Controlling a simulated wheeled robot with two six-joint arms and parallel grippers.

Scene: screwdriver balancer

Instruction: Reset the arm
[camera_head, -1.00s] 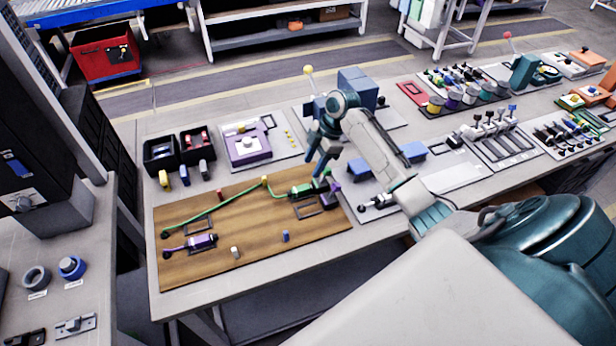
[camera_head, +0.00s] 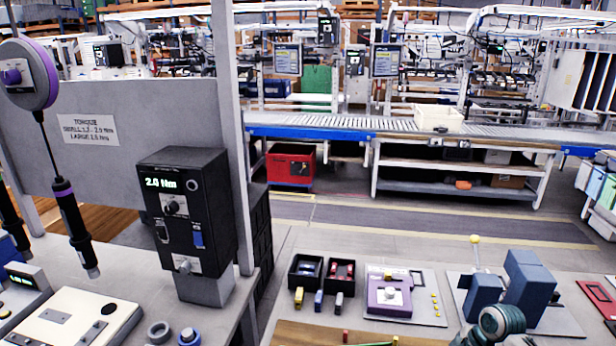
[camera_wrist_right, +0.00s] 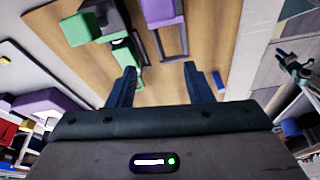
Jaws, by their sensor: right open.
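My right gripper (camera_wrist_right: 159,82) is open in the right wrist view, its two dark blue fingers apart with nothing between them. It faces the wooden board (camera_wrist_right: 135,35). A green part (camera_wrist_right: 88,28) and a purple part (camera_wrist_right: 161,12) lie on the board beyond the fingers. In the head view only a teal joint of my right arm shows at the bottom edge; the gripper is below the picture. My left gripper is in no view. A screwdriver (camera_head: 73,228) hangs upright from a purple and grey balancer reel (camera_head: 30,74) at the left.
A black controller box (camera_head: 187,212) stands on the left bench. On the front table are black bins (camera_head: 306,272), a purple fixture (camera_head: 390,296) and blue blocks (camera_head: 526,290). The aisle between is clear.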

